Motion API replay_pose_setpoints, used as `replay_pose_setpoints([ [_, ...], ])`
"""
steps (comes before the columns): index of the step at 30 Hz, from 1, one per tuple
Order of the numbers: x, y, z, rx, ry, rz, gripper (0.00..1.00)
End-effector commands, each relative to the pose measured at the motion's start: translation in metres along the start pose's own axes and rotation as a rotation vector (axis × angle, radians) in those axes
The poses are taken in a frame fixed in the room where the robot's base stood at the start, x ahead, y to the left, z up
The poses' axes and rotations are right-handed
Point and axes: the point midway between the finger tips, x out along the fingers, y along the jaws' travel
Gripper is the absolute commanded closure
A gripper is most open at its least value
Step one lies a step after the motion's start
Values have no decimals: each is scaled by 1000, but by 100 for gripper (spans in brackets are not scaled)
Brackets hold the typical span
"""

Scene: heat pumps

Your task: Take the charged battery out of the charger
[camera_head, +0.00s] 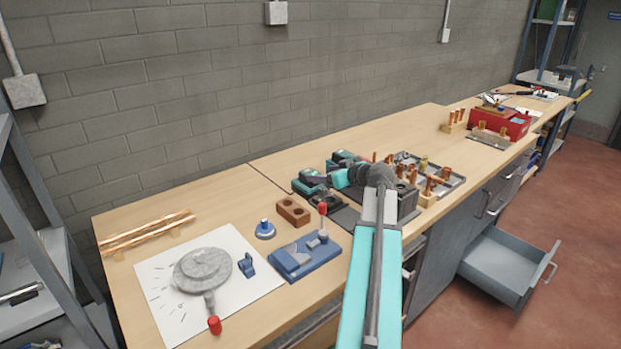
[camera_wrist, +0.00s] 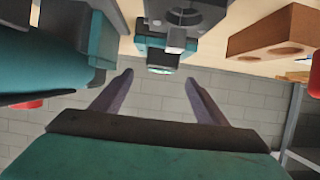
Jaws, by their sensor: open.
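The charger (camera_wrist: 155,42), black and teal with a small pale-green lit spot, is at the top middle of the wrist view. In the head view this black-and-teal group (camera_head: 308,186) stands on the bench just left of my gripper (camera_head: 325,181). My gripper (camera_wrist: 159,76) is open, with its two fingers apart and nothing between them. The fingertips point towards the charger and appear short of it. In the head view the fingers are small and partly lost against the dark things.
A teal-and-black tool (camera_wrist: 70,50) is close on the left of the wrist view. A brown block with holes (camera_head: 293,212) is on the other side. A blue fixture (camera_head: 304,256) is in front; copper fittings (camera_head: 430,186) are to the right. A drawer (camera_head: 508,265) is open.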

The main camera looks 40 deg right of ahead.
Motion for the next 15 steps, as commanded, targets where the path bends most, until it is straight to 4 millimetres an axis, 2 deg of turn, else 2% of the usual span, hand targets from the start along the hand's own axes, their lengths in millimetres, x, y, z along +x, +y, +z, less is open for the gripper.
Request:
replay_pose_setpoints([
  [3, 16, 1, -1, 1, 0, 0, 33],
  [6, 22, 0, 0, 1, 0, -1, 33],
  [15, 24, 0, 0, 0, 0, 1, 33],
])
